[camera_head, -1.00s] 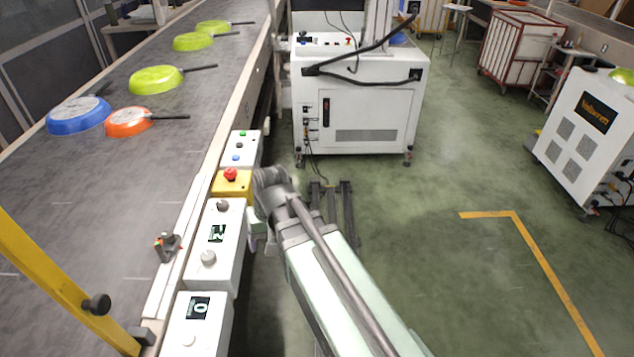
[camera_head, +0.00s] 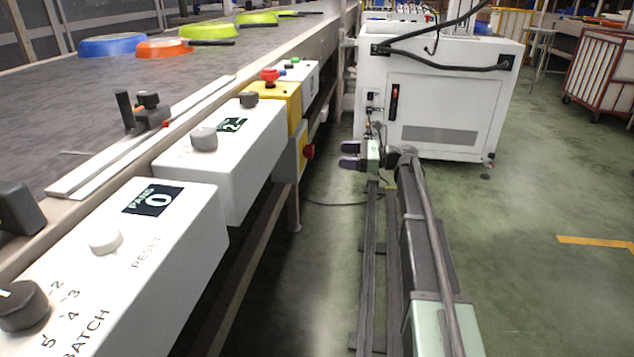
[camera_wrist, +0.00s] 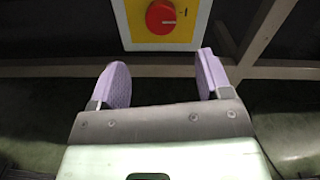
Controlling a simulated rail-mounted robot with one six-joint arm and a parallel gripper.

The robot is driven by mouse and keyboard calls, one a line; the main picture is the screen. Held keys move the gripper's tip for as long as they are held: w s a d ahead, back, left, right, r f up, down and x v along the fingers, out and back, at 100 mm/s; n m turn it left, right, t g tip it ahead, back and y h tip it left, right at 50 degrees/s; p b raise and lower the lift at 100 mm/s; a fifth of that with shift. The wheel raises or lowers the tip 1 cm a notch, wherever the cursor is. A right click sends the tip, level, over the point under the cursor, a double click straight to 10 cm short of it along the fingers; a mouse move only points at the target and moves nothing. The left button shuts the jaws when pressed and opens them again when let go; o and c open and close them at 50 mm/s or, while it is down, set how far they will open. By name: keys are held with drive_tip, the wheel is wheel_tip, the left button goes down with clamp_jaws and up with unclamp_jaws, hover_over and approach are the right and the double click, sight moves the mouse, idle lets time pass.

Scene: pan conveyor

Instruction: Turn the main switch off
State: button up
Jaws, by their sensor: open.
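The main switch is a red rotary knob (camera_wrist: 161,17) on a yellow plate (camera_wrist: 134,40) with a pale surround, at the top of the wrist view. A short light mark on the knob lies roughly level, toward its right side. In the head view the red knob (camera_head: 309,152) sticks out from the side of a box under the conveyor controls. My gripper (camera_head: 349,155) is open and empty, to the right of the knob, with its fingers pointing at it across a gap. In the wrist view the purple fingers of my gripper (camera_wrist: 160,62) stand apart below the knob.
White control boxes (camera_head: 190,245) and a yellow box with a red button (camera_head: 282,92) line the conveyor edge above. Pans, including a blue one (camera_head: 112,45), lie on the belt (camera_head: 60,110). A white cabinet (camera_head: 440,100) stands behind my gripper. Green floor is free at right.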

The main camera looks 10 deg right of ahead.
sight(313, 151)
drive_tip(key=x, duration=1)
drive_tip(key=shift+w+a+r+p, duration=0.2)
drive_tip(key=shift+a+r+p, duration=0.05)
drive_tip(key=shift+a+p, duration=0.05)
drive_tip(key=c, duration=0.9)
